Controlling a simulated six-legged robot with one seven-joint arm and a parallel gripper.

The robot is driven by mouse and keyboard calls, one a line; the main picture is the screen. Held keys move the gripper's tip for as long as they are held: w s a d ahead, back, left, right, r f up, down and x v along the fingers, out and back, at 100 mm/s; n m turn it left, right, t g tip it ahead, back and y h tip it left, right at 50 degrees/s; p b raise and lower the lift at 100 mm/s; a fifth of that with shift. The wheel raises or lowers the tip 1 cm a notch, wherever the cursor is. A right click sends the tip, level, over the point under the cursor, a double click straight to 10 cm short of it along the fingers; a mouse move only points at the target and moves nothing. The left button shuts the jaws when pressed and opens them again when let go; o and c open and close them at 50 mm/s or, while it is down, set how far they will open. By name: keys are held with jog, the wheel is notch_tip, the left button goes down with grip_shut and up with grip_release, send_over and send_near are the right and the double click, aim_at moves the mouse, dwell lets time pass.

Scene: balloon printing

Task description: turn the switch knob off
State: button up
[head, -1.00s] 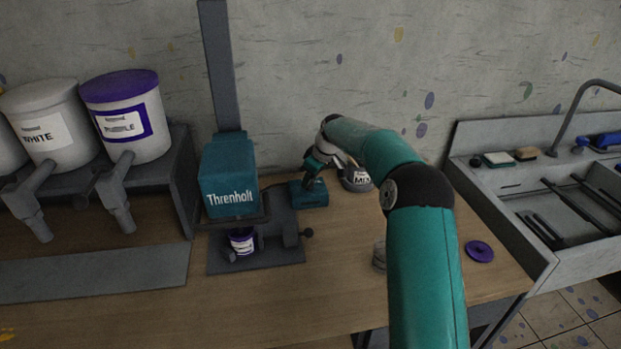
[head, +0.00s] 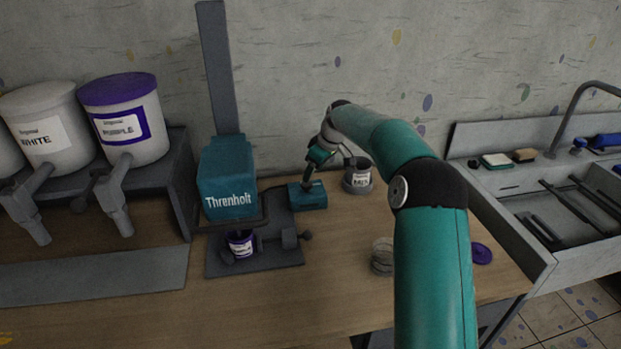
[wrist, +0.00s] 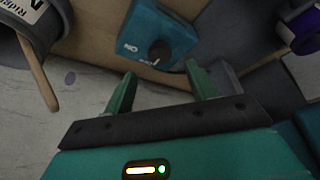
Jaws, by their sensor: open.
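The switch box (head: 308,197) is a small teal box on the bench, right of the Threnholt machine. In the wrist view the box (wrist: 172,27) carries a dark round knob (wrist: 159,53) with ON lettering beside it. A second label lies close to the fingers and is hard to read, and I cannot tell which way the knob points. My gripper (wrist: 161,72) is open, its two green fingers apart on either side of the knob's line, with nothing between them. In the head view my gripper (head: 309,176) is just above the box; contact cannot be told.
The Threnholt machine (head: 227,180) stands left, with a purple-labelled cup (head: 240,243) under it. A grey labelled container (head: 357,177) stands behind right of the box. A clear cup (head: 382,257) and purple lid (head: 482,254) lie right. The front bench is clear.

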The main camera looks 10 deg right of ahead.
jog(key=v, duration=0.8)
jog(key=shift+s+r, duration=0.15)
jog(key=shift+r, duration=0.05)
jog(key=s+a+r+m+t+h, duration=0.1)
jog(key=s+a+r+m, duration=0.3)
jog(key=s, duration=0.6)
jog(key=s+a+r+h, duration=0.15)
jog(key=s+r, duration=0.35)
jog(key=s, duration=0.6)
jog(key=s+d+f+m, duration=0.1)
jog(key=s+f+m, duration=0.1)
jog(key=s, duration=1)
jog(key=s+f+m+t, duration=0.1)
jog(key=s+f+m, duration=0.2)
jog(key=s, duration=0.9)
jog(key=shift+d+f+t+h, duration=0.3)
jog(key=shift+d+f+h, duration=0.1)
jog(key=shift+f, duration=0.5)
